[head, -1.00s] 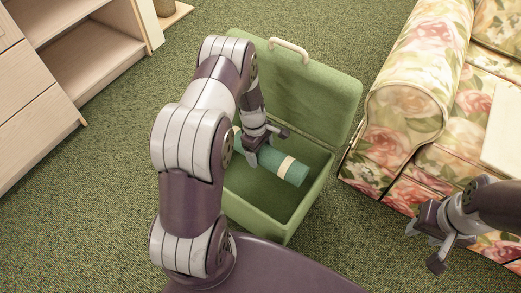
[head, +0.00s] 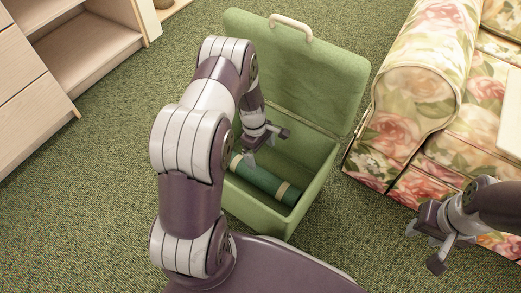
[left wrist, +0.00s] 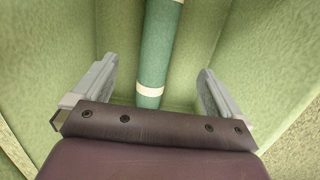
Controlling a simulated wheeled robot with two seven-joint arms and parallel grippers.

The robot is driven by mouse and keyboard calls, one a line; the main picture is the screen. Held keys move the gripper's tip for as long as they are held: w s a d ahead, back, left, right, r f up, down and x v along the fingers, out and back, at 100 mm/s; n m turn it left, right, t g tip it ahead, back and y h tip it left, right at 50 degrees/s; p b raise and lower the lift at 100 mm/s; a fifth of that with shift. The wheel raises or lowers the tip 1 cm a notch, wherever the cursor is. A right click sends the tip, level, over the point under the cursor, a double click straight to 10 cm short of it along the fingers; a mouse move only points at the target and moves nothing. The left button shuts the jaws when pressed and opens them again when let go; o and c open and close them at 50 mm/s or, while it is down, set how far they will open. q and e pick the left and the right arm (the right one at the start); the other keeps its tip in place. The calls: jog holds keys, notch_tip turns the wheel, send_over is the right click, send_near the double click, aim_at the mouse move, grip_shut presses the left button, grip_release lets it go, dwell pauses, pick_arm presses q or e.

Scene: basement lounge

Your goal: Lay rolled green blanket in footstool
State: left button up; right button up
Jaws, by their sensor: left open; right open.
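The footstool (head: 252,208) is a green box with its lid standing open at the back. The rolled green blanket (head: 263,180), a dark green roll with cream bands, lies low inside it. In the left wrist view the blanket (left wrist: 158,55) runs between my fingers, apart from both. My left gripper (head: 263,146) is open and empty above the blanket, inside the box opening. It also shows in the left wrist view (left wrist: 158,88), with wide-spread fingers. My left arm hides the box's left side. My right gripper (head: 424,248) is open and empty near the sofa.
A floral sofa (head: 415,95) stands to the right of the footstool. A pale wooden shelf unit (head: 95,50) stands at the upper left. Green carpet (head: 90,190) is clear at the left.

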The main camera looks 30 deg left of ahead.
pick_arm(q)
notch_tip(320, 180, up, 12)
jog(key=a+p, duration=0.2)
jog(key=p, duration=0.5)
jog(key=shift+r, duration=0.25)
jog(key=shift+w, duration=0.15)
